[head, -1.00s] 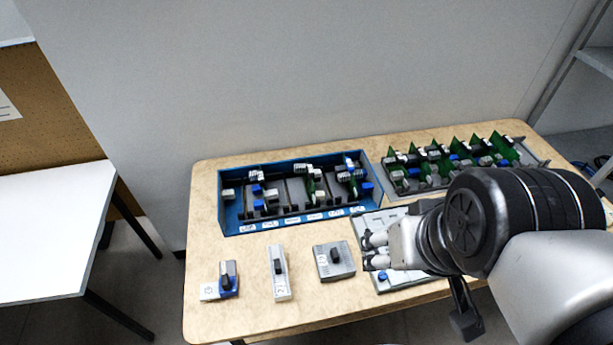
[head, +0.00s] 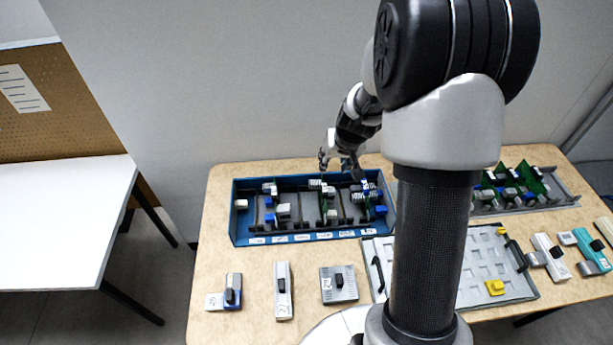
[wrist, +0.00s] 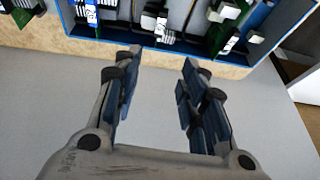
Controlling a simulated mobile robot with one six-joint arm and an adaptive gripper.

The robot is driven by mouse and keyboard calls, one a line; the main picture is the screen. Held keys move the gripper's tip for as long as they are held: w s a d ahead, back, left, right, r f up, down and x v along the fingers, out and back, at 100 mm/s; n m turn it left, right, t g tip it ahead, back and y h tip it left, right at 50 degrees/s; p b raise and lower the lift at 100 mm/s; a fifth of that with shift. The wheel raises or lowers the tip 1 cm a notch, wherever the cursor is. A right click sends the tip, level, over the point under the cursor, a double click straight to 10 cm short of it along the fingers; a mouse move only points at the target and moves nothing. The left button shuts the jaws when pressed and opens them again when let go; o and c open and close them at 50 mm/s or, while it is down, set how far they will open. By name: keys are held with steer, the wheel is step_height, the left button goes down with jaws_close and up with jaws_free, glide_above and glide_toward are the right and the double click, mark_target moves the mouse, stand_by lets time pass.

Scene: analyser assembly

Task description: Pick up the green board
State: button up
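Several green boards with white and blue connectors stand upright in the view. One green board (head: 324,203) stands in a middle slot of the blue bin (head: 240,222), and others are in its right part. More green boards (head: 512,185) stand in the grey rack at the right, partly hidden by my arm. My gripper (head: 337,163) is above the bin's back edge.
A grey tray (head: 487,262) with yellow pieces lies in front, partly behind my arm. Several small modules (head: 283,290) lie along the front edge, with more (head: 552,257) at the right. The wall is close behind the table. A white table (head: 60,215) stands at left.

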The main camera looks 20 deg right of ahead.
steer(key=b, duration=0.3)
glide_toward(324, 185)
steer(key=shift+w+f, duration=0.8)
steer(key=shift+f, duration=0.2)
steer(key=b+x, duration=0.1)
steer(key=x, duration=0.1)
steer(key=s+b+x, duration=0.1)
steer(key=x, duration=0.1)
steer(key=shift+w+f, duration=0.1)
steer(key=shift+f, duration=0.45)
steer(key=shift+w+d+f, duration=0.1)
steer(key=shift+w+f, duration=0.1)
steer(key=shift+f, duration=0.05)
jaws_close()
